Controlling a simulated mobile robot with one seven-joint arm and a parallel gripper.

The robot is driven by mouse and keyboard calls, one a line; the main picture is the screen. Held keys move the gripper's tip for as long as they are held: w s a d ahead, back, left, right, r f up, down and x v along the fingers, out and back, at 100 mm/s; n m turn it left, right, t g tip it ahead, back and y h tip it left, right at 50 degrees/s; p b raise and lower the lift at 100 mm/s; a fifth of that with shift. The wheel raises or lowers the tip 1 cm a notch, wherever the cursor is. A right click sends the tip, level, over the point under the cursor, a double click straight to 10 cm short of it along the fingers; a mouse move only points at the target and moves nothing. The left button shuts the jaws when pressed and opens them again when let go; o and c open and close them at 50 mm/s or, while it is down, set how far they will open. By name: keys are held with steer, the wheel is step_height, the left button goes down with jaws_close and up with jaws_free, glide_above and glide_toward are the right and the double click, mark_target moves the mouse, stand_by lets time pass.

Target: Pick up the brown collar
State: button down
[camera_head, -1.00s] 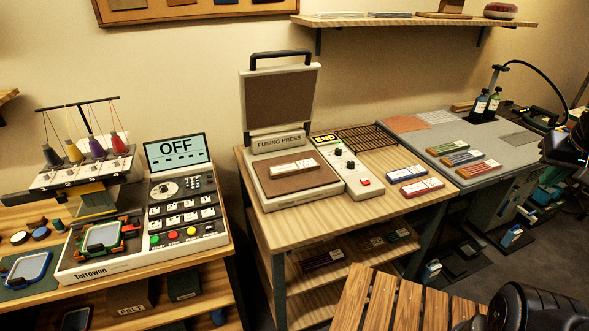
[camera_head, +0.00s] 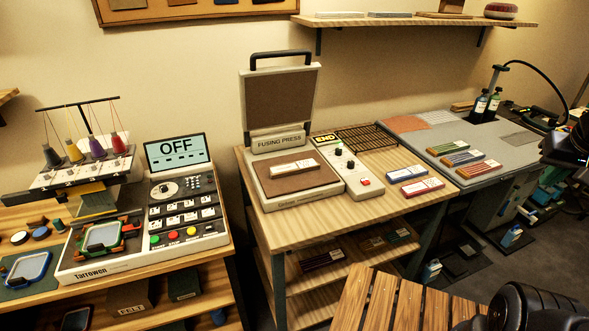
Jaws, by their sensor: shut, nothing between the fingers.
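A flat, pale-faced strip with a tan-brown edge, which looks like the brown collar (camera_head: 293,168), lies on the brown lower plate of the fusing press (camera_head: 262,194). The press lid (camera_head: 281,98) stands open behind it. My gripper (camera_head: 549,151) shows as a dark shape at the right edge, partly cut off. It is shut and empty, far to the right of the press and apart from the collar. Its fingertips are hard to make out.
Blue (camera_head: 406,174) and red (camera_head: 422,187) strips lie right of the press controls (camera_head: 343,161). More strips lie on the grey table (camera_head: 510,160). An embroidery machine (camera_head: 150,248) stands left. A slatted wooden surface (camera_head: 405,305) is in front. The raised lid bounds the press at the back.

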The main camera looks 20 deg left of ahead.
steer(key=shift+c, duration=2.2)
jaws_free()
